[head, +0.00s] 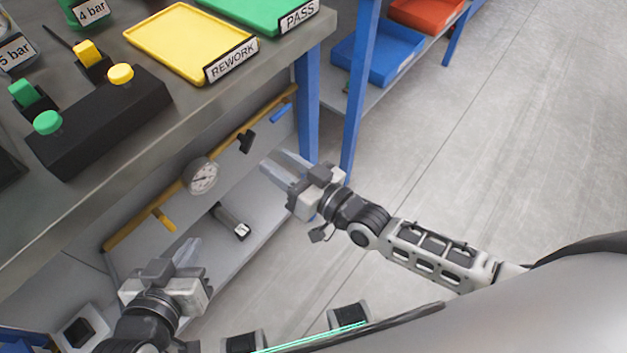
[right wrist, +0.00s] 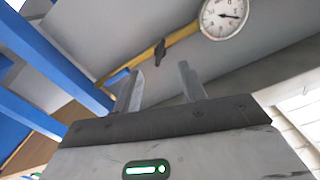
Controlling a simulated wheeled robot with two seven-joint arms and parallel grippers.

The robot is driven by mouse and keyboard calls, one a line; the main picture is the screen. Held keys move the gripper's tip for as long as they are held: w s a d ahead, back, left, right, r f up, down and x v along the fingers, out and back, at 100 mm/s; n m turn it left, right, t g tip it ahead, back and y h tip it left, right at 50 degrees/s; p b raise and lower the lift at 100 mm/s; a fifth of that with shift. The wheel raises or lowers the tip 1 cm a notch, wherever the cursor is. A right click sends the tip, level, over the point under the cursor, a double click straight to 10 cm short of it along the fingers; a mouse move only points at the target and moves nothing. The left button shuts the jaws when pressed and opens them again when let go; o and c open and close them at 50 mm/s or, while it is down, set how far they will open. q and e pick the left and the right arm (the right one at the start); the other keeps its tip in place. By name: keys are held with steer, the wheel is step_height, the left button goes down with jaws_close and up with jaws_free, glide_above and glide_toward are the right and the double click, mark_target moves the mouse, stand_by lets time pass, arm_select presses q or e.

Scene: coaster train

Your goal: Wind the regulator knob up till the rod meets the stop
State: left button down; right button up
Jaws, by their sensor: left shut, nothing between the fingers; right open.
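A small black knob or tap handle (head: 246,140) sits on the yellow pipe under the bench, and it also shows in the right wrist view (right wrist: 160,52). I cannot tell for sure that it is the regulator knob. A round white gauge (head: 202,177) is on the same pipe, also in the right wrist view (right wrist: 224,16). My right gripper (head: 274,160) is open and empty, just right of and below the black handle, apart from it. Its fingers (right wrist: 160,72) point toward the pipe. My left gripper (head: 190,247) is shut and empty, below the pipe. I cannot make out a rod or stop.
A yellow lever (head: 163,220) and a blue handle (head: 281,112) are on the pipe. The bench top (head: 235,100) overhangs the pipe, and a blue leg (head: 308,105) stands near my right gripper. Open floor is at right.

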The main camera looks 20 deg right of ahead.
steer(key=v, duration=0.8)
arm_select(q)
steer(key=shift+w+r, duration=0.1)
steer(key=r+p, duration=0.1)
steer(key=p, duration=0.2)
steer(key=r+p, duration=0.1)
steer(key=p, duration=0.2)
steer(key=shift+a+r+g, duration=0.1)
steer(key=shift+a+g, duration=0.2)
arm_select(e)
steer(key=s+d+r+m+g+h, duration=0.1)
steer(key=s+d+r+g+h, duration=0.2)
steer(key=s+h, duration=0.3)
steer(key=shift+d+g+h, duration=0.5)
steer(key=shift+d+h, duration=0.1)
steer(key=shift+d, duration=0.05)
stand_by(2.7)
